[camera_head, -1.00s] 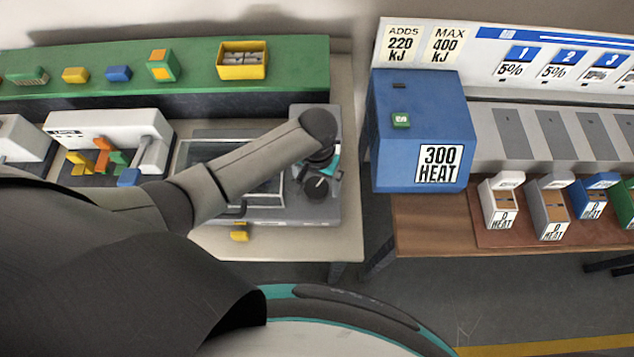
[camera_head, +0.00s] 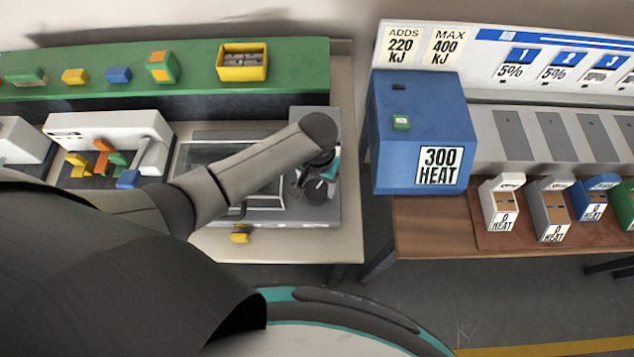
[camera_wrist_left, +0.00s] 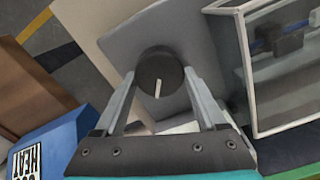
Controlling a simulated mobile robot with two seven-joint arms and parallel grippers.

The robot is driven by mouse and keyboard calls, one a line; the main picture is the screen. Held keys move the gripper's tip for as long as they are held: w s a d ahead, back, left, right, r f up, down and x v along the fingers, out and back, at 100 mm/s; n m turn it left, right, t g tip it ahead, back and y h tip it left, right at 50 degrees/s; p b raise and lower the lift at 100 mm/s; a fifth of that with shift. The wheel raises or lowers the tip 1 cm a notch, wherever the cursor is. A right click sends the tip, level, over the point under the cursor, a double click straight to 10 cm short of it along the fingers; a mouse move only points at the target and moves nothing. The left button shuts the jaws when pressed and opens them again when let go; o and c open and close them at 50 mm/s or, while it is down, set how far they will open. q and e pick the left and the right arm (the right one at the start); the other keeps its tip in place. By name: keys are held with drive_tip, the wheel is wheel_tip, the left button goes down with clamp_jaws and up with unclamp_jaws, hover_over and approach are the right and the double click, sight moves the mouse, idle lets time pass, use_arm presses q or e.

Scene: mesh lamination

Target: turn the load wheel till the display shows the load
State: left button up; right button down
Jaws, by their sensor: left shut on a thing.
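The load wheel is a round black knob with a white pointer line, in the left wrist view (camera_wrist_left: 160,68) near the middle. It also shows in the head view (camera_head: 316,191) on the grey machine's right side. My left gripper (camera_wrist_left: 160,78) is shut on the wheel, one finger on each side of its rim. In the head view the same gripper (camera_head: 310,180) is partly hidden under my forearm. A pale panel (camera_wrist_left: 177,127) shows between the fingers in the wrist view; no display reading can be made out. My right gripper is not in view.
The machine's glass-covered chamber (camera_wrist_left: 285,60) lies close beside the wheel. A blue heat box (camera_head: 420,135) stands right of the machine, across a gap between tables. A small yellow block (camera_head: 240,234) sits near the table's front edge.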

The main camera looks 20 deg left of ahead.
use_arm(q)
drive_tip(key=shift+c, duration=1.4)
drive_tip(key=m+p, duration=0.2)
drive_tip(key=shift+r+m, duration=0.1)
drive_tip(key=shift+m, duration=0.2)
drive_tip(key=shift+m+p, duration=0.75)
drive_tip(key=shift+m, duration=0.35)
drive_tip(key=shift+d+m+p, duration=0.1)
drive_tip(key=shift+m+p, duration=0.3)
drive_tip(key=shift+m, duration=0.6)
